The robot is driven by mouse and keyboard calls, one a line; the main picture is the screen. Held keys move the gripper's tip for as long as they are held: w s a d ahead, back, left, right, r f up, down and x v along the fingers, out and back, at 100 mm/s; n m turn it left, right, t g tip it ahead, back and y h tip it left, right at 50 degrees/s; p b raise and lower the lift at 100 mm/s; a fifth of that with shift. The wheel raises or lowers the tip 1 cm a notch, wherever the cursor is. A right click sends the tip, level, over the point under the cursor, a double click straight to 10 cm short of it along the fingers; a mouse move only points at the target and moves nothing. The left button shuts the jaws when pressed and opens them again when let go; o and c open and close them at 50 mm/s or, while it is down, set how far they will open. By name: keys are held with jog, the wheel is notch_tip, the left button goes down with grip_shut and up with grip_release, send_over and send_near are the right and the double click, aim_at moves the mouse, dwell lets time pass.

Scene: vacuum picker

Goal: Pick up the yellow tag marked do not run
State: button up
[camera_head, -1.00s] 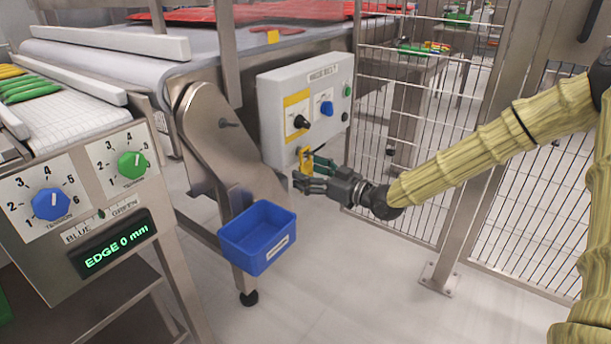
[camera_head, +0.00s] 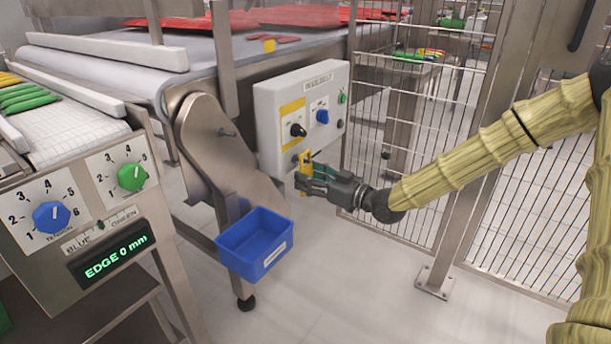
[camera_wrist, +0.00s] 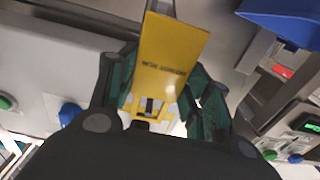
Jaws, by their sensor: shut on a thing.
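The yellow tag (camera_head: 305,172) is between the fingers of my gripper (camera_head: 312,180), just below the lower edge of the white control box (camera_head: 294,117). In the wrist view the tag (camera_wrist: 170,57) stands between the dark green fingers (camera_wrist: 158,98), with dark lettering that looks like "do not run" and a slot near its lower end. My gripper is shut on the tag. In the head view the tag appears upright and apart from the box front, though the exact gap is hard to judge. The fingers hide part of it.
The box carries a black knob (camera_head: 298,130), a blue knob (camera_head: 322,116) and a green button (camera_head: 342,98). A blue bin (camera_head: 254,243) hangs below left of my gripper. A wire fence (camera_head: 420,170) stands behind my arm. The floor below is clear.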

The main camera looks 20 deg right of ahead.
jog(key=p+v, duration=0.5)
jog(key=v, duration=1.1)
jog(key=shift+s+d, duration=0.3)
